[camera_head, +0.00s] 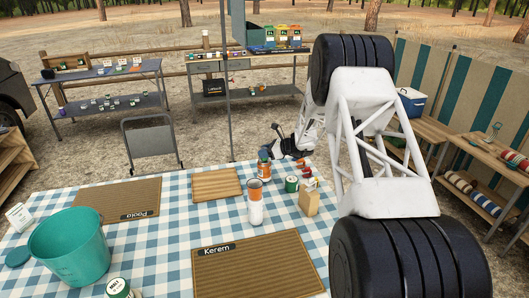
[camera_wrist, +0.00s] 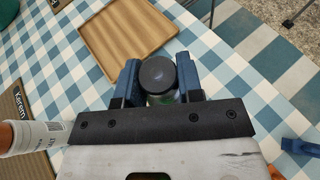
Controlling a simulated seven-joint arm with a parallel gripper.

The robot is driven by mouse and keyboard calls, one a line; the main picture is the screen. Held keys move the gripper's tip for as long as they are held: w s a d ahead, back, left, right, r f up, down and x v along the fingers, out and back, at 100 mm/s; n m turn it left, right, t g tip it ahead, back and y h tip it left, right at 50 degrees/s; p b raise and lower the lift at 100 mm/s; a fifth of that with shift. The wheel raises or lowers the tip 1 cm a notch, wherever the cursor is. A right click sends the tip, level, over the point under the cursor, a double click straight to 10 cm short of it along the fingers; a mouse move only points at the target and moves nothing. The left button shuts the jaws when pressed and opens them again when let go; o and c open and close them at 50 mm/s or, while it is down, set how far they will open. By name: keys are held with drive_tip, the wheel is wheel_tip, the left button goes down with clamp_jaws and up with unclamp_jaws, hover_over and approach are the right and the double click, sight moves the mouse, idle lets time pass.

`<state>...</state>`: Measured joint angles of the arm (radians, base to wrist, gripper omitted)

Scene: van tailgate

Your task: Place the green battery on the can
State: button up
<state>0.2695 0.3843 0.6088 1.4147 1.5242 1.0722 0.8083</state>
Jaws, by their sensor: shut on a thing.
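My gripper (camera_wrist: 158,78) is shut on a round, upright thing with a dark grey top (camera_wrist: 157,73). A bit of green shows below its top, which fits the green battery, but its side is mostly hidden. In the head view my gripper is small and partly hidden, beyond the right end of the wooden tray. Two green cans could be the task's can: a short one (camera_head: 291,184) right of the tray, and one with a white label (camera_head: 119,289) at the front edge. I cannot tell which is meant.
A tall white and orange container (camera_head: 255,203) stands close by; it also shows in the wrist view (camera_wrist: 38,136). The wooden tray (camera_head: 217,184) is empty. A tan block (camera_head: 309,203) stands right. The Kerem mat (camera_head: 256,268) is clear. A teal bucket (camera_head: 70,247) stands left.

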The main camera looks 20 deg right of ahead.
drive_tip(key=o, duration=1)
drive_tip(key=shift+f, duration=0.1)
drive_tip(key=shift+r, duration=0.2)
drive_tip(key=v, duration=1.2)
drive_tip(key=shift+f, duration=0.1)
